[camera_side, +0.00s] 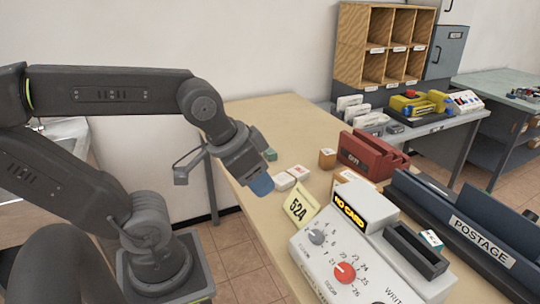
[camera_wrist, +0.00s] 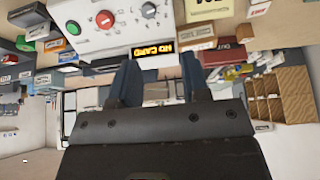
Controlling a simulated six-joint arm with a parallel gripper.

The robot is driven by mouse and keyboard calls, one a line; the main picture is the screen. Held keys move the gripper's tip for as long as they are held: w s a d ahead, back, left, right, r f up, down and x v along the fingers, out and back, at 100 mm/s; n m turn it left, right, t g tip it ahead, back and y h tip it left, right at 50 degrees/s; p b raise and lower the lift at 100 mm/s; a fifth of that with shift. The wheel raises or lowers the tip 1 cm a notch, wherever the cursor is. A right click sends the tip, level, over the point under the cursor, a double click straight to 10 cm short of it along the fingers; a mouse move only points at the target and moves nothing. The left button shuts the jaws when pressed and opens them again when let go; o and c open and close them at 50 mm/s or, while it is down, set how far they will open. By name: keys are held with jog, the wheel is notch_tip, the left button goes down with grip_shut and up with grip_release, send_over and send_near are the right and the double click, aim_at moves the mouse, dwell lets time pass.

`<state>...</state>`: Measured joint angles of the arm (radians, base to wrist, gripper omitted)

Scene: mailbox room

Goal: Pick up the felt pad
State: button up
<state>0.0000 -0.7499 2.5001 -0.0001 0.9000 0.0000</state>
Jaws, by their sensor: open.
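I cannot pick out the felt pad for certain. A small green block (camera_side: 270,154) lies on the table just beyond my gripper in the side view, but I cannot tell whether it is the pad. My gripper (camera_side: 261,185) has blue fingers and hangs over the near left edge of the table. In the wrist view my gripper (camera_wrist: 159,70) has its two fingers apart with nothing held between them. The wrist view looks across the room, and no pad is clear in it.
Two small white boxes (camera_side: 291,177) and a tan block (camera_side: 327,158) stand right of my gripper. The far left tabletop is clear.

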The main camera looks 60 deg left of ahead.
jog(key=shift+o, duration=0.3)
jog(key=o, duration=0.5)
jog(key=shift+c, duration=0.2)
